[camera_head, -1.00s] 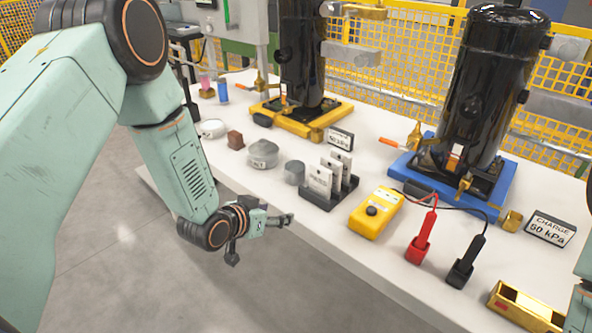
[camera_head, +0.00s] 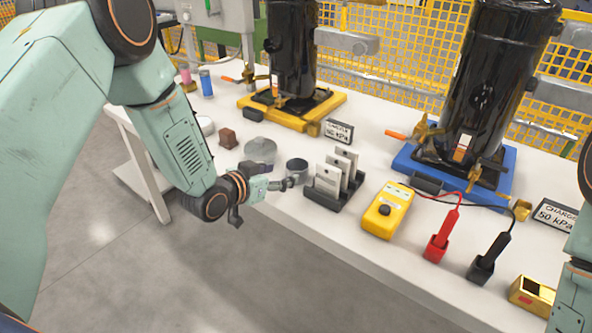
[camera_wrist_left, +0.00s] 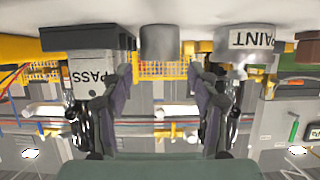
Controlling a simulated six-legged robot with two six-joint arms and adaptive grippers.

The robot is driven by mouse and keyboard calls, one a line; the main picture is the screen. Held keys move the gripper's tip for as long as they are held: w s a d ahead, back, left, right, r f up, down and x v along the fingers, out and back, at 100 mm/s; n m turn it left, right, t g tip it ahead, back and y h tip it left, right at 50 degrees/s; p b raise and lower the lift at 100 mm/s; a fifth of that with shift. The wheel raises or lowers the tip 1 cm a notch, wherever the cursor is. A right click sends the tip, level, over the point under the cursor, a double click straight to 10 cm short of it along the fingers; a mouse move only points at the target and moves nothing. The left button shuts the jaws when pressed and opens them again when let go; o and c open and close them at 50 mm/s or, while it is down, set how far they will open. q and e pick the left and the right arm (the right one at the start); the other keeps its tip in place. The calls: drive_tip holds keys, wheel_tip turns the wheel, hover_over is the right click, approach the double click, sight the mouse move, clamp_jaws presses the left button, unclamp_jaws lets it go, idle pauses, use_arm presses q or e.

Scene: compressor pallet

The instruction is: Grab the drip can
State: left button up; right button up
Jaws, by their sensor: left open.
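The drip can, which I take to be the small grey cylinder (camera_head: 297,171), stands on the white table between the wider grey tin (camera_head: 260,150) and the black card rack. In the left wrist view, which looks upside down, the can (camera_wrist_left: 160,42) sits centred beyond the two fingers. My left gripper (camera_head: 271,178) is open at the table's front edge, close to the can on its near-left side. It also shows in the left wrist view (camera_wrist_left: 160,78), with nothing between its fingers. Contact with the can cannot be told. My right gripper is not in view.
The black rack (camera_head: 322,200) with white cards stands close right of the can. In the left wrist view, the wide tin (camera_wrist_left: 252,38) reads PAINT. A brown block (camera_head: 228,138) lies farther left. A yellow meter (camera_head: 388,210) is to the right, with black compressors behind.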

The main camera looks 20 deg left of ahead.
sight(303, 165)
use_arm(q)
drive_tip(key=shift+w+d+f, duration=0.2)
drive_tip(key=shift+w+d, duration=0.2)
drive_tip(key=shift+w, duration=0.2)
drive_tip(key=b+x, duration=0.2)
drive_tip(key=x, duration=0.3)
drive_tip(key=shift+w+f, duration=0.1)
drive_tip(key=shift+w, duration=0.05)
drive_tip(key=shift+w+f+b, duration=0.1)
drive_tip(key=shift+w+b, duration=0.2)
drive_tip(key=shift+w, duration=0.15)
drive_tip(key=shift+c, duration=0.4)
drive_tip(key=c, duration=0.8)
drive_tip(key=shift+c, duration=0.2)
